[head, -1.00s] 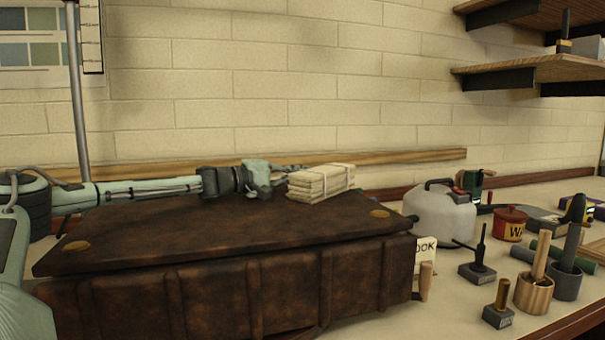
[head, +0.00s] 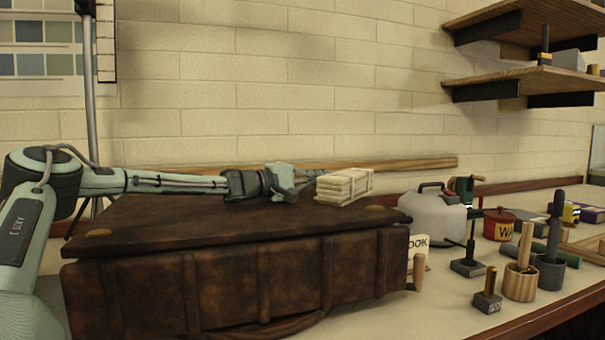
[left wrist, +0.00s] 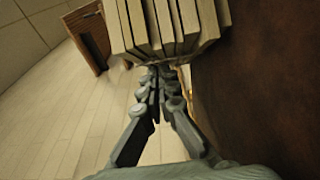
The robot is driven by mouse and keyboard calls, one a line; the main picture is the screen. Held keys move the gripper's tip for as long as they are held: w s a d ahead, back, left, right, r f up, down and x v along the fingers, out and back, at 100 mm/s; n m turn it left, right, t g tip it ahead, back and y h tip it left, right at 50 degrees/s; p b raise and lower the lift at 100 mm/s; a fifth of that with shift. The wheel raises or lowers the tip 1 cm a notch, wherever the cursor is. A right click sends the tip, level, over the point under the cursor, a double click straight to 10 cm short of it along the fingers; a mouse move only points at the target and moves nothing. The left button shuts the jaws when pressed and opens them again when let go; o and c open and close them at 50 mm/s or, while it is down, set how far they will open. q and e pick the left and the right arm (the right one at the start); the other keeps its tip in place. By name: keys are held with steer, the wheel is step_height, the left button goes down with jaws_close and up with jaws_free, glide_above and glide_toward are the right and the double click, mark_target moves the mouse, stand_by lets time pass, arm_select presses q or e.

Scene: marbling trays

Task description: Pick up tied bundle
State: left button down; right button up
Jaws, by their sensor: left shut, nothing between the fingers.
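The tied bundle (head: 344,187), a stack of cream slabs or folded sheets bound with pale cord, lies on the brown trunk (head: 200,226) near its back right corner. My left gripper (head: 314,173) is shut and empty at the bundle's left side, low over the lid. In the left wrist view its closed fingertips (left wrist: 158,76) point at the bundle (left wrist: 165,28), whose slab edges fill the top. The fingertips are very close to the bundle; I cannot tell whether they touch it. My right gripper is not in view.
Shelves (head: 525,83) hang on the wall at right.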

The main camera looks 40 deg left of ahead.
mark_target(340, 180)
arm_select(q)
steer(key=d, duration=0.4)
steer(key=shift+s+d, duration=0.1)
steer(key=shift+d, duration=0.55)
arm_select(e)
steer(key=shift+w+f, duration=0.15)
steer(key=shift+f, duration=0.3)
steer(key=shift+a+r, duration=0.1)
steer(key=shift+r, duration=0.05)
